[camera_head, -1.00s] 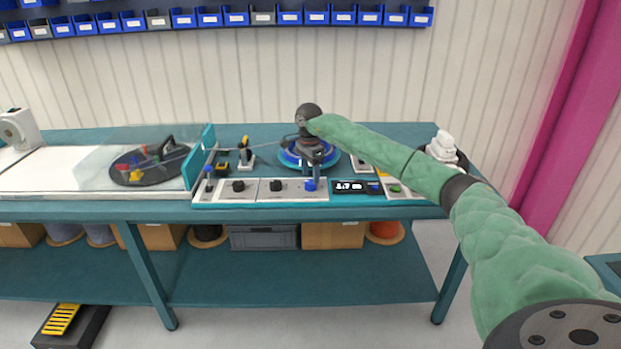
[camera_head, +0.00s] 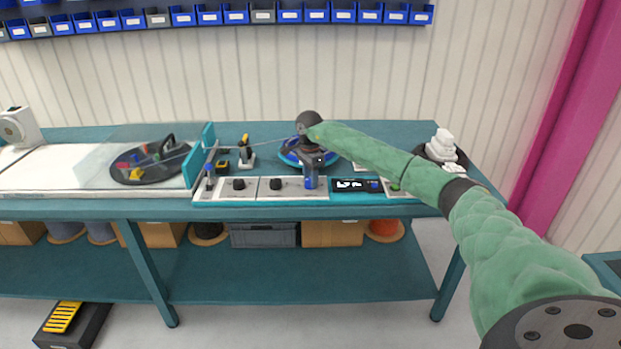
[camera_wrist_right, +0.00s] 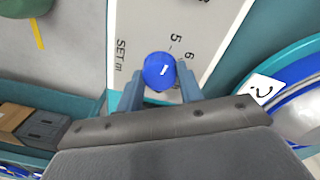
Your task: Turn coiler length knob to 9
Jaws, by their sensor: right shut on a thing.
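The blue length knob (camera_wrist_right: 160,71) sits between the two fingers of my right gripper (camera_wrist_right: 161,84) in the right wrist view. The fingers are shut on it from both sides. A white mark shows on the knob's face. The printed panel (camera_wrist_right: 125,30) around it shows "SET m" and the numerals 5 and 6 beside the knob; other numerals are cut off or hidden. In the head view my right gripper (camera_head: 311,176) points down onto the coiler's front panel (camera_head: 290,194) and largely covers the knob. My left gripper is not in view.
The blue coiler reel (camera_head: 290,155) lies behind my gripper. A lit display (camera_head: 349,185) is right of the knob. Two black knobs, one of them here (camera_head: 239,184), are to the left. A clear-covered reel (camera_head: 140,168) stands further left.

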